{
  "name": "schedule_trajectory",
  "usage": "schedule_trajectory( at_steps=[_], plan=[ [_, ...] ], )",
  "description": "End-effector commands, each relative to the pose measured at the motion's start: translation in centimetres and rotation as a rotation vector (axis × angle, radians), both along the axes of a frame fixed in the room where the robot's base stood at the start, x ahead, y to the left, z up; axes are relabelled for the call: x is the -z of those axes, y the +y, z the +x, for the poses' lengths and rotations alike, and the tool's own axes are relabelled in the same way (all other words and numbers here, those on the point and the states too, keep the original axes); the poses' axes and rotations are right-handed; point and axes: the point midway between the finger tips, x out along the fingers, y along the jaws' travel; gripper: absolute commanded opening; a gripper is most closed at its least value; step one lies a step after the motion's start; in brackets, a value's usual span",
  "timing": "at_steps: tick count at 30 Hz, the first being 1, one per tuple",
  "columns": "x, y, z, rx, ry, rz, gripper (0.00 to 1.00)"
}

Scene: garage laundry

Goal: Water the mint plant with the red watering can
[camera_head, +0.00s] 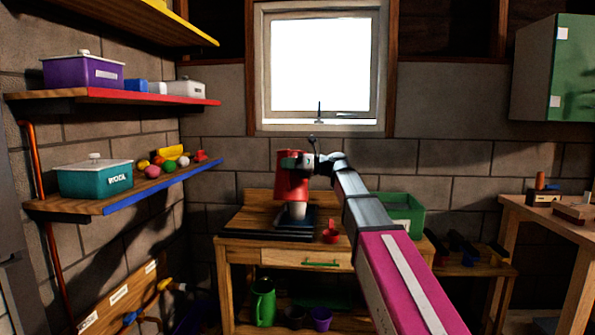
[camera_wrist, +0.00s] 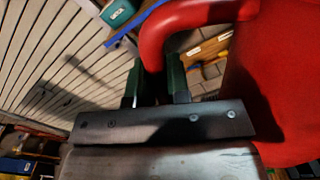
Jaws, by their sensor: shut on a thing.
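My gripper (camera_head: 308,161) is shut on that handle; the fingers also show in the wrist view (camera_wrist: 158,84). A small pale cylinder (camera_head: 297,211) shows just below the can, over a dark tray (camera_head: 283,228). I cannot make out a mint plant in either view; the can and my arm hide part of the bench.
A small red cup (camera_head: 331,234) and a green bin (camera_head: 405,215) are on the bench (camera_head: 235,243). A green jug (camera_head: 263,302) and a purple pot (camera_head: 320,318) sit beneath. Wall shelves (camera_head: 150,186) with boxes are at left, another table (camera_head: 540,207) at right.

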Motion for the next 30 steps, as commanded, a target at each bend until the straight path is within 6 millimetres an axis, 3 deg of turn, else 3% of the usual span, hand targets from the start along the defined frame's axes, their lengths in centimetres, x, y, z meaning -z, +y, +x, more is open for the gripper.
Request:
schedule_trajectory(
  at_steps=[10,22,30],
  plan=[
    [-0.2,0.0,0.0,0.0,-0.015,0.001,0.0],
    [-3.3,0.0,0.1,0.0,-0.266,-0.008,0.0],
    [-4.0,0.0,0.0,0.0,-0.332,-0.01,0.0]
  ],
)
